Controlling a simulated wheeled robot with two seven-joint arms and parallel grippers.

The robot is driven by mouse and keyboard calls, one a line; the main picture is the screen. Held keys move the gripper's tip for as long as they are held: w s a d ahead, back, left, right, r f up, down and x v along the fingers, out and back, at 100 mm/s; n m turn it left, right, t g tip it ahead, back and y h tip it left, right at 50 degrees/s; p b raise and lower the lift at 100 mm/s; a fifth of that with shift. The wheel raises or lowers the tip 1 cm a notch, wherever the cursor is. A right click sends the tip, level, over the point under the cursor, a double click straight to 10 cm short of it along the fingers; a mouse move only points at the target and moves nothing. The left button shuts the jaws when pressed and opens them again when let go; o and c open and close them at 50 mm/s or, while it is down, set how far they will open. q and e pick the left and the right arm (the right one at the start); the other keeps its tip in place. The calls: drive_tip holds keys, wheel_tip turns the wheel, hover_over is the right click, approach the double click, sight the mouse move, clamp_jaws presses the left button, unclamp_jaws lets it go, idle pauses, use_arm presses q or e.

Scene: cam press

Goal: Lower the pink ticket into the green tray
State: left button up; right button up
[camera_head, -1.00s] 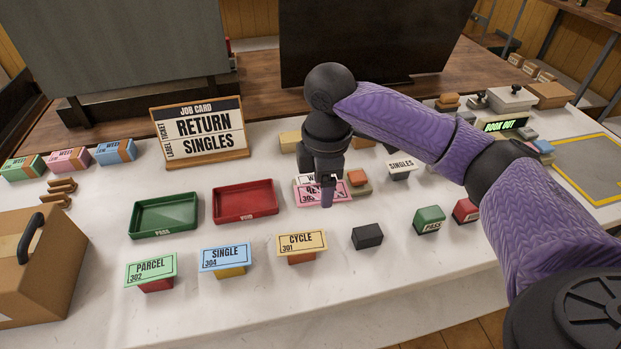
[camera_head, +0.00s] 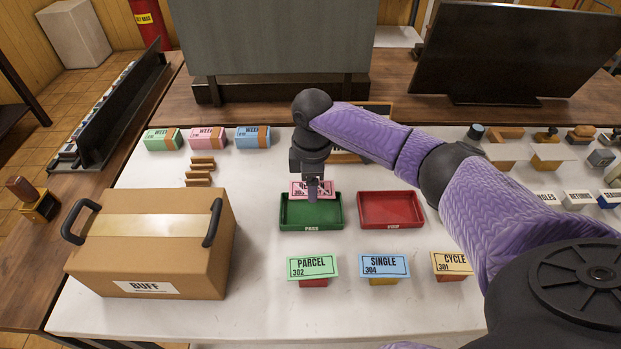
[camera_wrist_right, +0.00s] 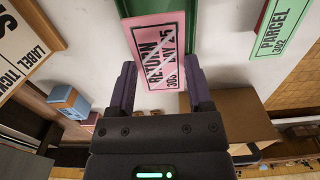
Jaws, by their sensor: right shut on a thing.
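The pink ticket (camera_head: 298,187), printed RETURN, is held by my right gripper (camera_head: 313,196) over the far edge of the green tray (camera_head: 311,225). The tray is marked PASS and its visible inside looks empty; the gripper hides part of it. In the right wrist view, the ticket (camera_wrist_right: 163,45) sits between the two fingers of the gripper (camera_wrist_right: 157,82), with a piece of the green tray (camera_wrist_right: 123,8) behind it. The ticket's exact height above the tray is hard to tell. My left gripper is not in view.
A red tray (camera_head: 391,210) stands just right of the green one. Green PARCEL (camera_head: 312,268), blue SINGLE (camera_head: 384,267) and yellow CYCLE (camera_head: 453,264) tickets stand on blocks in front. A large cardboard box (camera_head: 150,245) is at left. The job card is mostly hidden behind my arm.

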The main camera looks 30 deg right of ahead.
drive_tip(key=shift+r+p, duration=0.15)
drive_tip(key=shift+p, duration=0.25)
drive_tip(key=b, duration=0.3)
hover_over(312, 213)
wheel_tip(312, 213, down, 6)
drive_tip(key=shift+r, duration=0.25)
use_arm(q)
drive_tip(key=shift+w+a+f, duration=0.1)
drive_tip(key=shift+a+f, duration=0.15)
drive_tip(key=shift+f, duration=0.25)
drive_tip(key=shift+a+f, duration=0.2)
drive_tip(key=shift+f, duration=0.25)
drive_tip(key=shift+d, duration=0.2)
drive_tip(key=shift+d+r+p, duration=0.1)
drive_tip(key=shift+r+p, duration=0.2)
drive_tip(key=shift+p, duration=0.1)
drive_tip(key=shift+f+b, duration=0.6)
use_arm(e)
drive_tip(key=shift+f, duration=1.05)
